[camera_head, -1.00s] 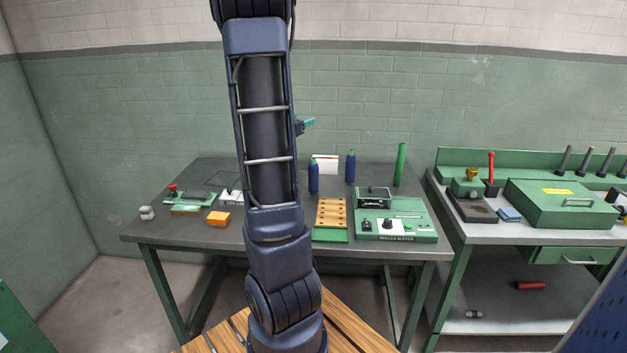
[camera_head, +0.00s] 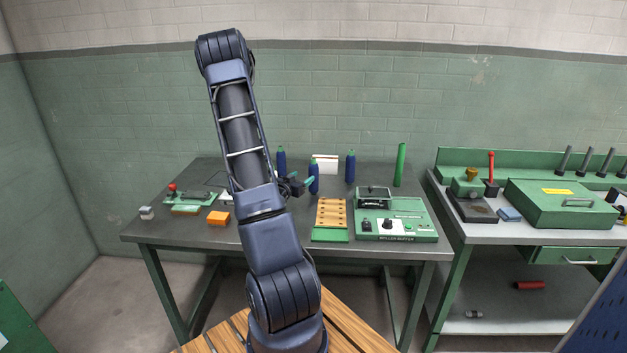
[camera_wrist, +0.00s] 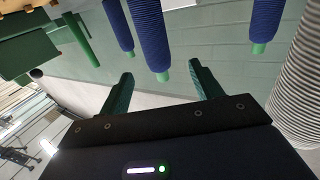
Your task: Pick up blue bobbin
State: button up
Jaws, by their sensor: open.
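Three blue bobbins with green tips stand upright on the grey table (camera_head: 190,236). In the head view they are a left one (camera_head: 281,162), a middle one (camera_head: 315,170) and a right one (camera_head: 351,168). My gripper (camera_head: 302,179) is open and empty, just left of the middle bobbin, with one teal finger overlapping it in the picture. The wrist view is upside down. There the middle bobbin (camera_wrist: 150,35) points its green tip between the open fingertips of my gripper (camera_wrist: 161,70). I cannot tell whether they touch.
A tall green bobbin (camera_head: 400,165) stands farther right. A wooden hole board (camera_head: 331,212) and a green roller-buffer machine (camera_head: 396,228) are at the table's right front. An orange block (camera_head: 219,218) lies at left. A second bench (camera_head: 510,228) stands at right.

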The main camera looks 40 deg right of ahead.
aim_at(310, 173)
jog(key=x, duration=0.5)
jog(key=shift+w+d+f, duration=0.1)
jog(key=shift+d+f, duration=0.2)
jog(key=shift+d, duration=0.1)
jog(key=shift+s+f+x, duration=0.1)
jog(key=shift+f+x, duration=0.05)
jog(key=shift+x, duration=1.1)
jog(key=shift+s+f+x, duration=0.1)
jog(key=shift+f+x, duration=0.05)
jog(key=shift+x, duration=1.15)
jog(key=c, duration=1.1)
jog(key=shift+r, duration=0.1)
jog(key=shift+c, duration=0.2)
